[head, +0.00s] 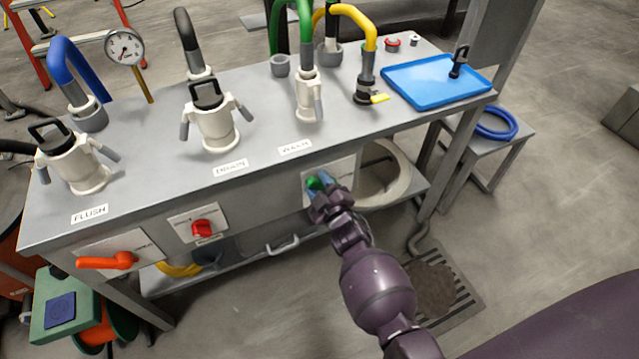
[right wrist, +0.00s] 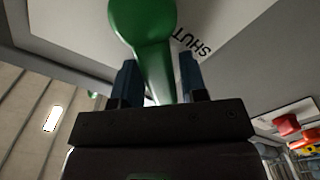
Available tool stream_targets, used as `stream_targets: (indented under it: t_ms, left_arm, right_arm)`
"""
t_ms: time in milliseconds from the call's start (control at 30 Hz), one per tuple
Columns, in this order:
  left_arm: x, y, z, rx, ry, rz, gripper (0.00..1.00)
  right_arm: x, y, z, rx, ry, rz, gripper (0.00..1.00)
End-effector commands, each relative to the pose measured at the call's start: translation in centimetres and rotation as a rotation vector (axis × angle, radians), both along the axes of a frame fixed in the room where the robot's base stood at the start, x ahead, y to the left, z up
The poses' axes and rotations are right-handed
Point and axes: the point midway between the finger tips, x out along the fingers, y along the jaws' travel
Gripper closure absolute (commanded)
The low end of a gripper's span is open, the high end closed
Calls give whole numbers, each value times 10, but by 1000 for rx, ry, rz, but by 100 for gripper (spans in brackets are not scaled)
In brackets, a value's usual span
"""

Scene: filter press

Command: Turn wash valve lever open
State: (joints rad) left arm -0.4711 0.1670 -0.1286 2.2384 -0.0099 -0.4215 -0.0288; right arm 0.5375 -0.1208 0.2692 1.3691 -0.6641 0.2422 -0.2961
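The green wash valve lever (head: 313,183) is on a pale plate on the bench's front face, at the right of the row of valves. In the right wrist view the green lever (right wrist: 155,55) runs down from its round hub, and the word SHUT is printed on the plate beside it. My right gripper (head: 323,190) is at the lever. My left gripper is not in view.
A red knob (head: 203,229) and an orange lever (head: 108,261) sit on plates further left. A metal handle (head: 283,246) sticks out below the bench's front. A blue tray (head: 425,90) lies on the bench top. The floor in front is open around a drain grate (head: 460,300).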

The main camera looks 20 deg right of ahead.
Motion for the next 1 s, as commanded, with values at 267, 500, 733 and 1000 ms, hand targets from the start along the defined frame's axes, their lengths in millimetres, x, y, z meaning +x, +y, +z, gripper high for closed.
stream_targets:
  t_ms: [267,500,733,1000]
  left_arm:
    - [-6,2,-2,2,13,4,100]
    - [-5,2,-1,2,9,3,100]
    - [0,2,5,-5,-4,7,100]
    - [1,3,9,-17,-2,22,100]
  right_arm:
    - [0,0,0,0,1,1,100]
    - [0,0,0,7,0,0,100]
    - [0,0,5,79,2,1,100]
    - [1,-5,14,280,6,1,100]
